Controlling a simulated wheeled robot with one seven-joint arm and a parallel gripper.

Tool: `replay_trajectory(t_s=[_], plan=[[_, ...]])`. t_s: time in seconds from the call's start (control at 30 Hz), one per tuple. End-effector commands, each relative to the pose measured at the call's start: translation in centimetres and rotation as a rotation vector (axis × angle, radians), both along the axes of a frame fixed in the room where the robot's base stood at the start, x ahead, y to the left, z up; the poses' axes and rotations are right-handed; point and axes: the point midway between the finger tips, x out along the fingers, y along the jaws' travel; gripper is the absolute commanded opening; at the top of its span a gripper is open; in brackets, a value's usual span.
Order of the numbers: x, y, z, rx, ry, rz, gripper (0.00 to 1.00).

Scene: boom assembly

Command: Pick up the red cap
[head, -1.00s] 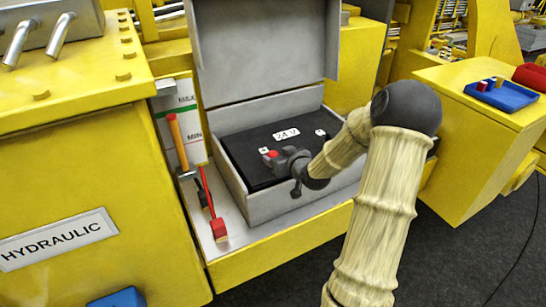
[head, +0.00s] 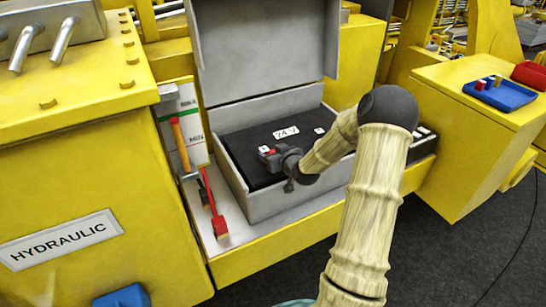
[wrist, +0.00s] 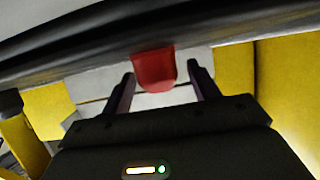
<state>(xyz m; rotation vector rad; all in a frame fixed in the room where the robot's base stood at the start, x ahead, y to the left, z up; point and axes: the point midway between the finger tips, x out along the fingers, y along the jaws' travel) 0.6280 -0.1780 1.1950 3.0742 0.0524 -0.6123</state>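The red cap (wrist: 153,70) sits on the black 24 V battery (head: 240,143), which lies inside a grey open-lidded box (head: 285,203). In the wrist view the cap hangs from the dark battery edge, between the two fingertips of my gripper (wrist: 163,78). The fingers are spread, with a visible gap on each side of the cap. The rest of the cap is hidden by the gripper.
A blue tray (head: 505,97) with small items is on the yellow cabinet at right. The raised lid (head: 260,50) stands behind the battery.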

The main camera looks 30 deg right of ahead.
Motion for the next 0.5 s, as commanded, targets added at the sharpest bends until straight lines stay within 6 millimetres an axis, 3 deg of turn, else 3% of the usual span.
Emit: replay_trajectory(t_s=[0.03,0.2,0.5], plan=[[-0.01,0.00,0.01,0.000,0.000,0.000,0.50],[-0.01,0.00,0.01,0.000,0.000,0.000,0.17],[0.01,-0.01,0.14,-0.001,-0.001,0.000,0.15]])
